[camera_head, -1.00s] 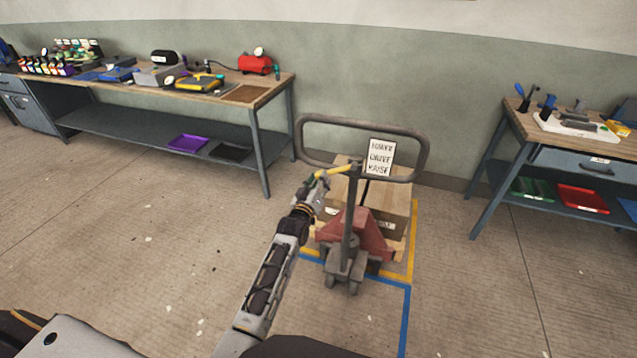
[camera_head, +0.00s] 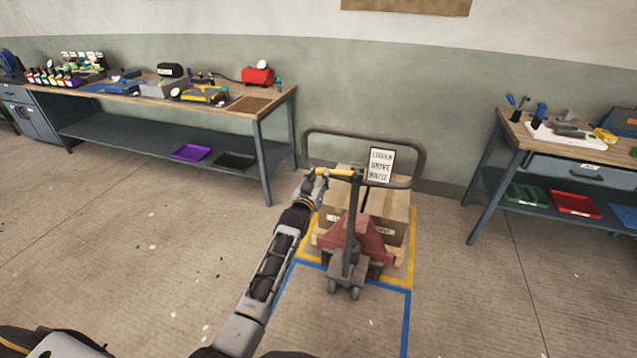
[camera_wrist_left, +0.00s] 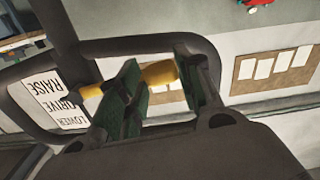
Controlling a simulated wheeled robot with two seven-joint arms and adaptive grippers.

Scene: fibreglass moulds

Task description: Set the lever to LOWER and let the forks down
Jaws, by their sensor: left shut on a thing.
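The pallet truck (camera_head: 362,238) stands with its grey loop handle (camera_head: 424,160) upright. A yellow lever (camera_head: 340,172) sticks out left of the handle's post, roughly level in the head view. A sign (camera_head: 380,165) on the handle reads LOWER, DRIVE, RAISE from top to bottom; it also shows upside down in the left wrist view (camera_wrist_left: 48,103). My left gripper (camera_head: 319,178) is shut on the lever's outer part. In the left wrist view the yellow lever (camera_wrist_left: 160,73) passes between my dark green fingers. The forks are hidden under the load. My right gripper is not in view.
Cardboard boxes (camera_head: 392,205) on a pallet sit over the truck's forks, inside a yellow floor outline (camera_head: 411,250). A blue outline (camera_head: 407,320) lies in front. Workbenches stand at left (camera_head: 215,105) and right (camera_head: 520,140).

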